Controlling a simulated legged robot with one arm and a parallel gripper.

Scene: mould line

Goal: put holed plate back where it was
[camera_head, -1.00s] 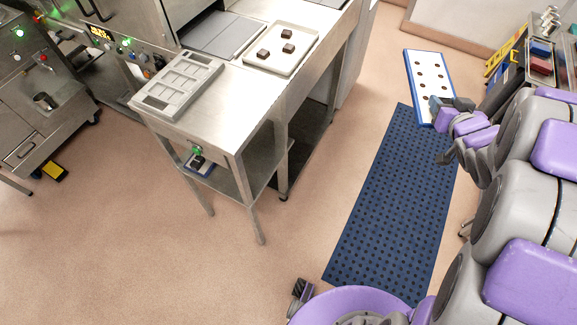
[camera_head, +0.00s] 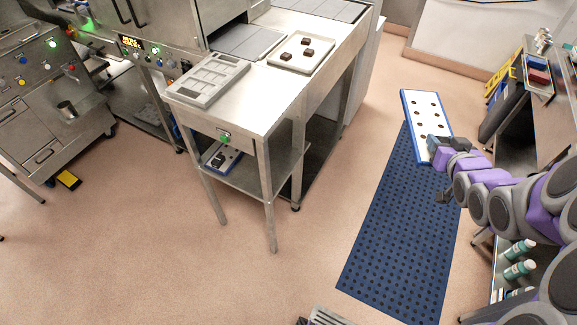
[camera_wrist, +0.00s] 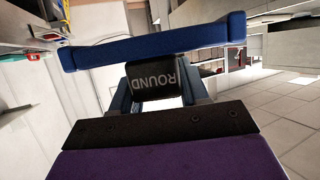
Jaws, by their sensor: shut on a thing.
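The holed plate (camera_head: 426,118) is a white board with rows of dark round holes and blue edges. My gripper (camera_head: 437,147) is shut on its near end and holds it in the air over the far end of the blue mat. In the wrist view the plate shows edge-on as a blue bar (camera_wrist: 155,47). Just below it, between my fingers, is a black block marked "ROUND" (camera_wrist: 155,80). On the shelf under the steel table lies a small blue-and-white item (camera_head: 222,157), partly hidden.
A steel table (camera_head: 268,100) carries a grey mould tray (camera_head: 207,80) and a light tray (camera_head: 325,55) with several chocolates. A blue perforated mat (camera_head: 400,225) lies on the floor. A rack with bottles (camera_head: 517,250) stands at right. Floor between table and mat is clear.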

